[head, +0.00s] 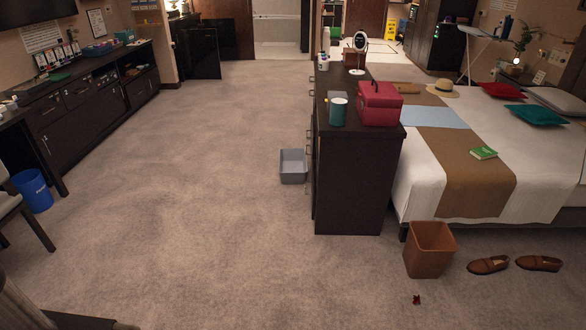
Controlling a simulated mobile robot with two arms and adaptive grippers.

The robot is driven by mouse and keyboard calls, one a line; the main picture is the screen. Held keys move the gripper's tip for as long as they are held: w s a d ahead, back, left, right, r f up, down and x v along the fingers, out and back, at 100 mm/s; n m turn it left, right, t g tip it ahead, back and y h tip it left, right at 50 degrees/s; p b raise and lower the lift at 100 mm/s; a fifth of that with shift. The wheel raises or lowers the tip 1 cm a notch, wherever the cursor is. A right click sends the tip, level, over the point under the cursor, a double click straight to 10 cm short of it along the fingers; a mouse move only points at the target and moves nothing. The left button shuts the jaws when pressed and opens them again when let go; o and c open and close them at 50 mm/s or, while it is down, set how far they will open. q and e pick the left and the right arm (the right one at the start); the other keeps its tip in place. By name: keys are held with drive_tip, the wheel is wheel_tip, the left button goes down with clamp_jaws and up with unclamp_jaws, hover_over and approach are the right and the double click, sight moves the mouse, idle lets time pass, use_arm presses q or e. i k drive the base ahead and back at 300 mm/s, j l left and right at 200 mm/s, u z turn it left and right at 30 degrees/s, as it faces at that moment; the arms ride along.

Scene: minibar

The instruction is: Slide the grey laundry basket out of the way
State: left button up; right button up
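A small grey open-topped basket (293,167) sits on the carpet in the head view. It stands against or very near the left side of the dark dresser, by the drawer handles; I cannot tell if they touch. It is upright and looks empty. Neither of my grippers shows in the view.
The dark dresser (350,185) stands beside the bed (470,190). A brown bin (430,250) and brown shoes (489,265) are on the floor at the front right. A blue bin (33,191) and a chair (15,210) are at left. The middle carpet (190,180) is clear.

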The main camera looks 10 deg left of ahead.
sight(293, 170)
drive_tip(key=i+l+u, duration=0.1)
drive_tip(key=i, duration=0.35)
drive_tip(key=i+l+u, duration=0.15)
drive_tip(key=i, duration=0.3)
drive_tip(key=i+l+u, duration=0.1)
drive_tip(key=i, duration=0.35)
drive_tip(key=i+l+u, duration=0.15)
drive_tip(key=i, duration=0.25)
drive_tip(key=i+j+u, duration=0.1)
drive_tip(key=i+u, duration=0.55)
drive_tip(key=i, duration=0.25)
drive_tip(key=i+l+u, duration=0.15)
drive_tip(key=i+u, duration=0.2)
drive_tip(key=i, duration=0.15)
drive_tip(key=i+z, duration=0.15)
drive_tip(key=i, duration=0.5)
drive_tip(key=i+j+z, duration=0.1)
drive_tip(key=i, duration=0.55)
drive_tip(key=i+z, duration=0.2)
drive_tip(key=i, duration=0.6)
drive_tip(key=i+j+z, duration=0.1)
drive_tip(key=i+z, duration=0.15)
drive_tip(key=i, duration=0.5)
drive_tip(key=i+z, duration=0.7)
drive_tip(key=z, duration=0.2)
drive_tip(key=i+j+z, duration=0.4)
drive_tip(key=k+l, duration=0.1)
